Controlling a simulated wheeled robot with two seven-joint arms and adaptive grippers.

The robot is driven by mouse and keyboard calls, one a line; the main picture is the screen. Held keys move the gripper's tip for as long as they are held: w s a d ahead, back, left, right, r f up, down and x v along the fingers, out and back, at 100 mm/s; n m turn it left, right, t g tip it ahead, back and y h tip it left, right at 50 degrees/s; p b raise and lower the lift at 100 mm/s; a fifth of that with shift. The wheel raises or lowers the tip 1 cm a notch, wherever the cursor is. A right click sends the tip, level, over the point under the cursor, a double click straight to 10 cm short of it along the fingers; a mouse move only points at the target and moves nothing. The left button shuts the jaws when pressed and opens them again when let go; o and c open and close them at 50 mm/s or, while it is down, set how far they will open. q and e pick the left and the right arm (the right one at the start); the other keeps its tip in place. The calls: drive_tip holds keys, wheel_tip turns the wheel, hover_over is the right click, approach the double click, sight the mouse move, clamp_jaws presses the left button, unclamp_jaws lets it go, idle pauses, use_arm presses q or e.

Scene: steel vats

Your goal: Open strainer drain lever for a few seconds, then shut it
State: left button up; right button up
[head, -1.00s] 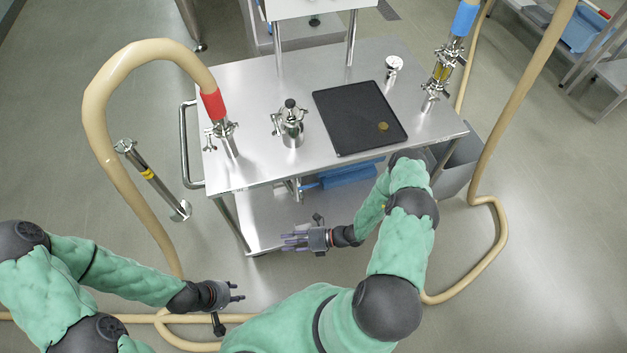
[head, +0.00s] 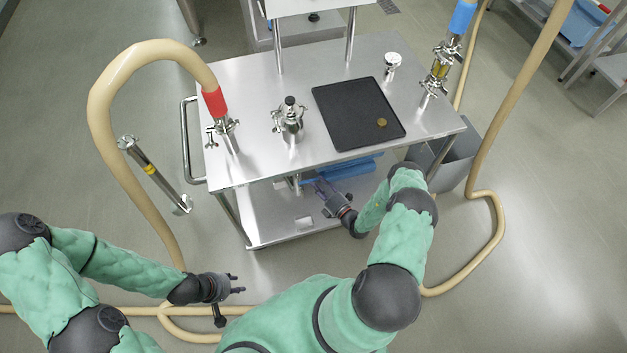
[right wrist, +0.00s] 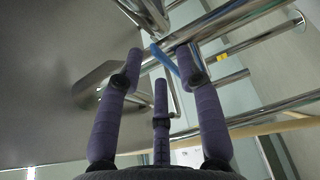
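The blue drain lever (right wrist: 164,59) shows in the right wrist view, among steel pipework below the trolley top. My right gripper (right wrist: 158,65) has its purple fingers spread apart, with the lever seen between the fingertips. I cannot tell whether they touch it. In the head view my right gripper (head: 318,186) is just below the trolley's front edge, pointing up and left, and largely covers the lever. The strainer (head: 290,118) stands upright above, on the trolley top. My left gripper (head: 238,283) is open and empty, low at the left.
The steel trolley top (head: 250,165) overhangs my right gripper. A black tray (head: 355,112) lies on it with a small brown disc. A blue object (head: 350,167) is beneath the top. Beige hoses (head: 100,100) loop at both sides. A grey bin (head: 462,160) stands at right.

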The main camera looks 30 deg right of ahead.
sight(313, 179)
drive_tip(key=shift+w+a, duration=0.15)
drive_tip(key=shift+w, duration=0.75)
drive_tip(key=shift+w+a, duration=0.15)
drive_tip(key=shift+w, duration=0.7)
clamp_jaws()
